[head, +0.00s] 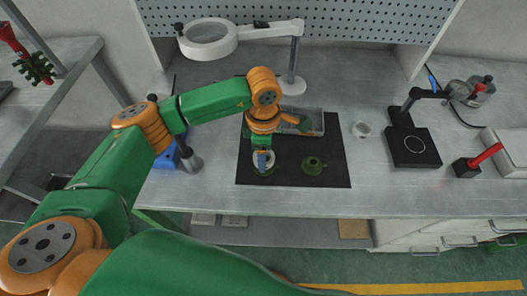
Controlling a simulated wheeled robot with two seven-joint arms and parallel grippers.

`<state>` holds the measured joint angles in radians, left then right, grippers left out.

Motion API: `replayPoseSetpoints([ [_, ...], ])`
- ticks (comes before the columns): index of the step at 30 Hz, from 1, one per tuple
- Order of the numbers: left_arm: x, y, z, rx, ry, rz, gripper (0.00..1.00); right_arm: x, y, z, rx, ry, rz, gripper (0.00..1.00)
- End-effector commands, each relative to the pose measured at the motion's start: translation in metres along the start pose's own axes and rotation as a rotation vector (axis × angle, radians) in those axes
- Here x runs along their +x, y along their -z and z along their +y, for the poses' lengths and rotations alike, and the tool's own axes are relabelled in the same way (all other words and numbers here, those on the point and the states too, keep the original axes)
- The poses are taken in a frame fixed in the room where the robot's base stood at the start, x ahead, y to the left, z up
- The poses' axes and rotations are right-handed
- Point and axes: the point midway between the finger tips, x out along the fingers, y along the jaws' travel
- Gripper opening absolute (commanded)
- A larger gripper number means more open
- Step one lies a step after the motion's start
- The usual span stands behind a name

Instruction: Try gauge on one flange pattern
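A green flange pattern (313,166), a round disc with a raised hub, lies on the black mat (335,178) right of my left gripper. My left gripper (262,166) points down over the mat's left part. A pale ring (256,157) shows around its fingertips, low over or on the mat; I cannot tell if it is the gauge or if the fingers grip it. The gripper hides the ring's middle. Another green piece (304,124) shows in the grey tray (319,131) behind, partly hidden by my wrist. My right gripper is not in view.
A magnifier lamp (290,86) stands behind the tray. A small whitish cup-like ring (361,129) sits right of the mat. A black plate device (414,147) and a red-handled tool (485,156) stand farther right. A blue stand (167,160) is at left. The mat's front right is clear.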

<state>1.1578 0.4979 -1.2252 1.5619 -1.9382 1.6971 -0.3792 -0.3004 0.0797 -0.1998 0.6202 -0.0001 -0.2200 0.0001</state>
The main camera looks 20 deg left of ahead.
Motion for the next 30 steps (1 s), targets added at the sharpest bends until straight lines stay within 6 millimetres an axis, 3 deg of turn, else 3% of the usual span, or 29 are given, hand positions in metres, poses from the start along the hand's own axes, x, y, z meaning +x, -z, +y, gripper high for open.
replayPoseSetpoints([
  [30,0.0004,0.0,-0.0002,0.0,0.0,0.0,0.0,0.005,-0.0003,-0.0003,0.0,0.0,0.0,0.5],
])
